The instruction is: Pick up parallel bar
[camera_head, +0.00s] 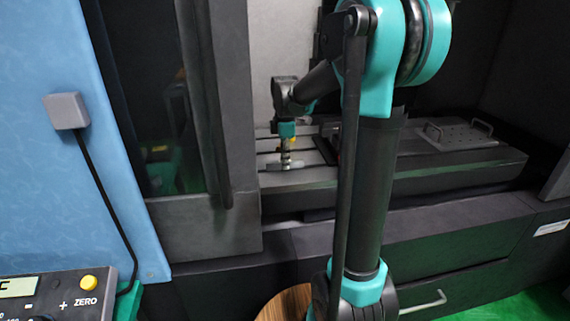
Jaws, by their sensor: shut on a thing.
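My gripper (287,158) is small and far off in the head view, at the end of my teal and black arm. It points down over the slotted machine table (330,178). A small pale grey bar (294,165), which looks like the parallel bar, lies crosswise at the fingertips. My gripper is shut on it. The bar is at or just above the table surface; I cannot tell whether it touches. The fingers hide part of the bar.
A dark plate with handles (458,134) sits on the right of the machine table. A grey door frame (222,100) stands close on the left. A control panel with a yellow button (89,282) is at the lower left. A round wooden top (284,304) is at the bottom.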

